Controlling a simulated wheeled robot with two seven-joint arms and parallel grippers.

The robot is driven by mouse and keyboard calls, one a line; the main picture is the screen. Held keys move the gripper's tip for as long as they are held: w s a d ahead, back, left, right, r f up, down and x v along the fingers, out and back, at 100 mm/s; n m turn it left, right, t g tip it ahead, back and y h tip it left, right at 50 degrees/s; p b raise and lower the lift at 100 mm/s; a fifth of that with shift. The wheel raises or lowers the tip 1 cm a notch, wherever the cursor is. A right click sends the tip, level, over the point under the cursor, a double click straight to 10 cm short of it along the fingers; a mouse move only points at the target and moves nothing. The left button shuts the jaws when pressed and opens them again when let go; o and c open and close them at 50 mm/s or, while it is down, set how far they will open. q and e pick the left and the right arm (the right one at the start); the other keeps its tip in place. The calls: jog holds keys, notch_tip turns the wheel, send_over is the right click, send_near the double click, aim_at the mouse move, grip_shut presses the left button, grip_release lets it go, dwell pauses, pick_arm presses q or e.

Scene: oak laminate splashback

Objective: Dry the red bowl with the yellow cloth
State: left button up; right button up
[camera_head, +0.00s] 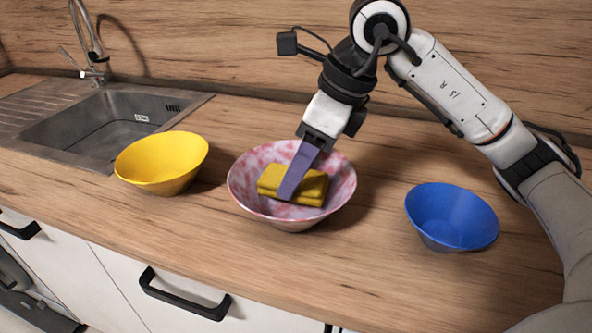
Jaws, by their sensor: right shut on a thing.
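A bowl mottled in red-pink and white (246,191) stands upright in the middle of the wooden counter; it is the only reddish bowl. The folded yellow cloth (311,188) is inside this bowl. My right gripper (290,190) reaches down into the bowl from above, its purple fingers shut on the yellow cloth. The finger in front covers part of the cloth, and I cannot tell how firmly the cloth touches the bowl's inner wall. My left gripper is not in view.
A yellow bowl (160,162) stands to the left and a blue bowl (452,218) to the right, both empty. A steel sink (105,120) with a tap (95,72) is at the back left. The counter (350,262) is clear in front of the bowls.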

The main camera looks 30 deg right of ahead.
jog(key=shift+s+a+f, duration=0.15)
jog(key=shift+s+a, duration=0.45)
jog(key=shift+a, duration=0.15)
jog(key=shift+d, duration=0.1)
jog(key=shift+w+d, duration=0.65)
jog(key=shift+s+a, duration=0.7)
jog(key=shift+a, duration=0.05)
